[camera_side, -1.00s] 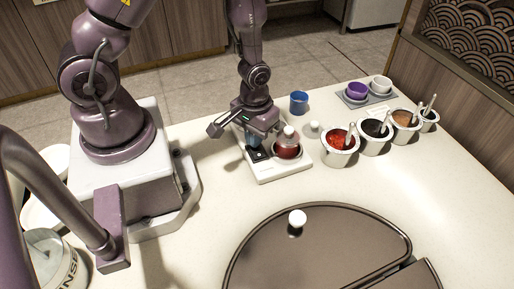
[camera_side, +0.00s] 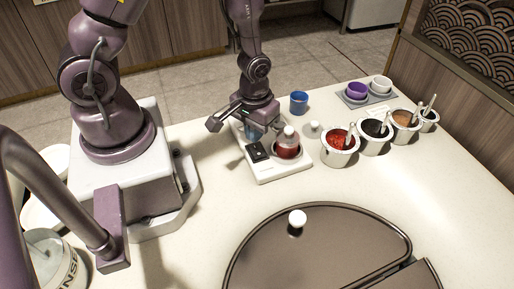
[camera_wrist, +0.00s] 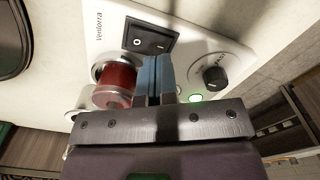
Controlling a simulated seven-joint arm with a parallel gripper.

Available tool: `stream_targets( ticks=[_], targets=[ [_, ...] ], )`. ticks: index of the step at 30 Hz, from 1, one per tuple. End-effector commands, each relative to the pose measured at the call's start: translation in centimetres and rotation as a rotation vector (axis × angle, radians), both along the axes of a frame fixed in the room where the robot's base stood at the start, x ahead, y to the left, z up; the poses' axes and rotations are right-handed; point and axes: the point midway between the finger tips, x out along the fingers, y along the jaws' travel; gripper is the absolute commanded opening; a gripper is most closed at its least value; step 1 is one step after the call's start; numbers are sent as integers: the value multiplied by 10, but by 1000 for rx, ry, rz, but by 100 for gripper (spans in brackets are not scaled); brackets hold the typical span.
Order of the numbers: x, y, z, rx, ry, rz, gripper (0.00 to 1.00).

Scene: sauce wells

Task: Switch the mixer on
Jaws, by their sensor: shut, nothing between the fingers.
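A green light (camera_wrist: 196,98) glows beside the black knob (camera_wrist: 214,75).
A blue cup (camera_side: 299,102) stands behind the mixer. Several sauce pots with spoons, including a red one (camera_side: 338,147), stand to the right. A grey tray (camera_side: 368,101) holds purple and white cups. A dark lid (camera_side: 320,250) with a white knob lies in front. The counter between is clear.

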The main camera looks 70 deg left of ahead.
Motion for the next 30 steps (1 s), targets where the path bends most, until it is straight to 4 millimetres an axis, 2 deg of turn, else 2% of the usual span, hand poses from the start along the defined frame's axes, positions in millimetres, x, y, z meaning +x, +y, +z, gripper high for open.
stream_targets(
  ticks=[15, 30],
  targets=[
    [1, 0, 41, 0, -2, -1, 0],
    [-4, 0, 45, -3, 23, -32, 0]
  ],
)
